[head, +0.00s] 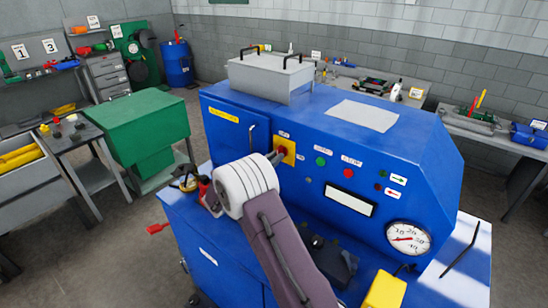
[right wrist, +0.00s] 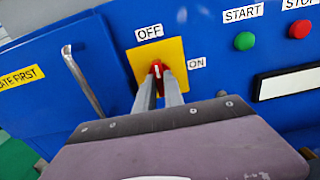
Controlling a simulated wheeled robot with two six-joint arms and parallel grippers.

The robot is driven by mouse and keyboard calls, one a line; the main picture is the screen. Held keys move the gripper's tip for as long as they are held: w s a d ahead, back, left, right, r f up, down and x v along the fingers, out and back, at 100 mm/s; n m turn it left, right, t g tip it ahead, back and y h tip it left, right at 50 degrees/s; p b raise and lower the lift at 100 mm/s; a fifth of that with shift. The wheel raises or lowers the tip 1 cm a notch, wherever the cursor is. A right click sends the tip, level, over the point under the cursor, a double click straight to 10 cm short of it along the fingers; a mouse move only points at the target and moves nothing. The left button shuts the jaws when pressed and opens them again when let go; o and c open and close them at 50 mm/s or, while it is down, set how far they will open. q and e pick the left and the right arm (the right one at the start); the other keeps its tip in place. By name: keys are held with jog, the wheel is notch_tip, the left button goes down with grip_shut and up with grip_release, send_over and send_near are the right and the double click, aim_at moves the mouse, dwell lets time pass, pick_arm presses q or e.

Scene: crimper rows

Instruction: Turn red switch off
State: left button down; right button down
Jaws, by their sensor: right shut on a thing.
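The red switch (right wrist: 156,69) sits on a yellow plate (right wrist: 136,60) on the front of the blue machine. An OFF label is above the plate and an ON label is at its right. The white mark on the switch runs nearly upright, towards OFF. My right gripper (right wrist: 159,80) is shut on the red switch, one finger on each side, partly hiding it. In the head view, the right gripper (head: 274,158) reaches the yellow plate (head: 290,158) from the lower left. The left gripper is not in view.
The blue machine (head: 330,130) also carries a green START button (head: 321,161), a red button (head: 348,173), a blank white panel (head: 349,198) and a round gauge (head: 408,238). A grey bin (head: 268,80) stands on top. A bent door handle (right wrist: 82,80) juts out left of the plate.

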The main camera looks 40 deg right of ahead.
jog(key=shift+r, duration=0.3)
jog(key=c, duration=1.6)
grip_release()
jog(key=shift+o, duration=0.8)
jog(key=shift+d+f, duration=0.15)
jog(key=shift+f, duration=0.1)
jog(key=b+v, duration=0.2)
jog(key=v, duration=0.7)
jog(key=shift+b, duration=0.4)
